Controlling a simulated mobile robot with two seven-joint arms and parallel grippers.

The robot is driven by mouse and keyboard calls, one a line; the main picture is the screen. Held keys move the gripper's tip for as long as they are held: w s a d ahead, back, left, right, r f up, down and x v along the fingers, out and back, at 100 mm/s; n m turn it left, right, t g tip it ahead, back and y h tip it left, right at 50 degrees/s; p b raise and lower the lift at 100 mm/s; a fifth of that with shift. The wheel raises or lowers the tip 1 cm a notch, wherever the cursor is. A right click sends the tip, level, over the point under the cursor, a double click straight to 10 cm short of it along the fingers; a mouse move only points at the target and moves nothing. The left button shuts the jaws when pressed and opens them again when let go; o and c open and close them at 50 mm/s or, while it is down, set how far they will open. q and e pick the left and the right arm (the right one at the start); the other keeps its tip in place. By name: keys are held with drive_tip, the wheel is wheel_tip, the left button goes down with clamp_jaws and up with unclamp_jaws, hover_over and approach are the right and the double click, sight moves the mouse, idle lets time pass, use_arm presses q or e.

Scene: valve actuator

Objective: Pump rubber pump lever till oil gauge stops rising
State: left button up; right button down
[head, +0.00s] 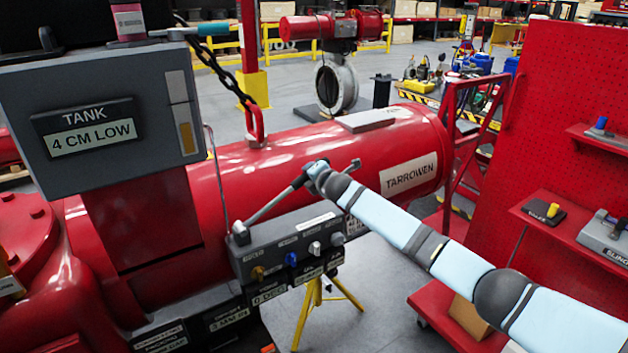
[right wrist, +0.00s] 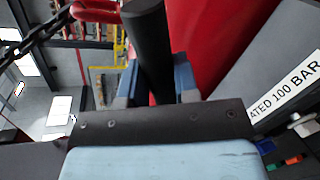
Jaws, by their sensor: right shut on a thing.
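The pump lever (head: 266,208) is a grey bar rising to the right from the left end of the dark pump block (head: 290,250). My right gripper (head: 314,174) is at its upper end. In the right wrist view the lever's thick black grip (right wrist: 150,50) runs between the blue fingers of my right gripper (right wrist: 155,88), which is shut on it. The gauge strip (head: 182,112) on the grey tank box (head: 110,115) is pale above and yellow below. The box's label (head: 90,133) reads "TANK 4 CM LOW". My left gripper is not in view.
A large red cylinder (head: 290,155) lies behind the pump block. A chain (head: 220,75) hangs to a red lug at left. A red pegboard with shelves (head: 575,130) stands at right. A yellow stand (head: 312,310) is below the block.

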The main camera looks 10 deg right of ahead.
drive_tip(key=shift+a, duration=0.1)
drive_tip(key=c, duration=1.1)
unclamp_jaws()
drive_tip(key=shift+c, duration=0.2)
drive_tip(key=b+v, duration=0.1)
drive_tip(key=v, duration=1.3)
drive_tip(key=shift+b, duration=0.35)
drive_tip(key=shift+w, duration=0.15)
